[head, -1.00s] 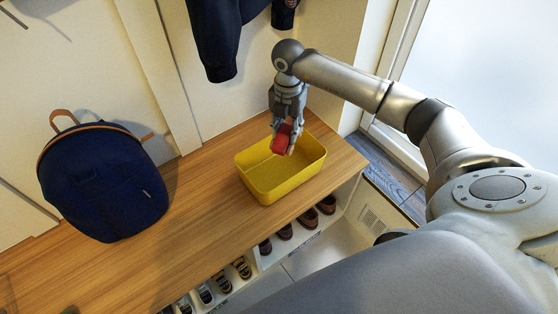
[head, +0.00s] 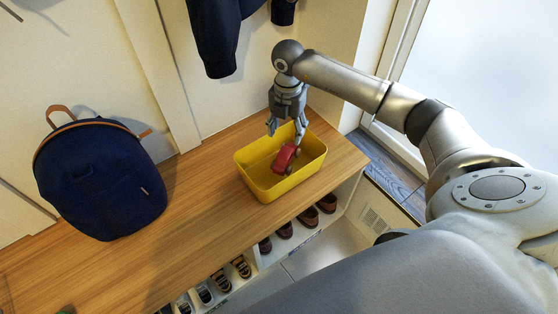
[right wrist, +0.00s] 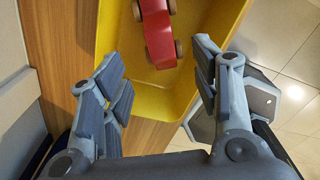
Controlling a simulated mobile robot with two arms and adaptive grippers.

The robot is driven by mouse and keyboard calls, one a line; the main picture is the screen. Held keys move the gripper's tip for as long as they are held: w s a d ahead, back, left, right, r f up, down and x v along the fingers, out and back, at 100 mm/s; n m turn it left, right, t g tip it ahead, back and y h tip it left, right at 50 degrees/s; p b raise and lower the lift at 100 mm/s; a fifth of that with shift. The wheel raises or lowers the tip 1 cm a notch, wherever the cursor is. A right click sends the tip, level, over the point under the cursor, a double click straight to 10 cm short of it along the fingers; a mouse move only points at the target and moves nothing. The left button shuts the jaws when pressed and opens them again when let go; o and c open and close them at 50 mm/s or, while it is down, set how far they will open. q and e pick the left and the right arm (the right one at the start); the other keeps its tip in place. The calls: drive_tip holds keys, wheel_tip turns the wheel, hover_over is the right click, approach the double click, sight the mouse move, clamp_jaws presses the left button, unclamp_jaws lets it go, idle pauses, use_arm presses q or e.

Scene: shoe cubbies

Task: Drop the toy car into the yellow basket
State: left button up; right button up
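The yellow basket (head: 262,189) stands on the wooden bench top. The red toy car (head: 284,159) is inside the basket outline, below my right gripper (head: 285,132). In the right wrist view the car (right wrist: 157,30) shows over the yellow basket (right wrist: 133,66), clear of both fingers. My right gripper (right wrist: 160,90) is open with nothing between its fingers, just above the basket. I cannot tell whether the car rests on the basket floor or is still falling. My left gripper is not in view.
A dark blue backpack (head: 100,180) stands on the wooden bench (head: 205,205) left of the basket. Several shoes (head: 284,230) sit in cubbies under the bench's front edge. A dark jacket (head: 217,40) hangs on the wall behind. The bench between backpack and basket is clear.

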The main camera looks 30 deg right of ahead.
wheel_tip(320, 180, up, 12)
idle(0.7)
drive_tip(key=shift+s+f, duration=0.1)
idle(0.3)
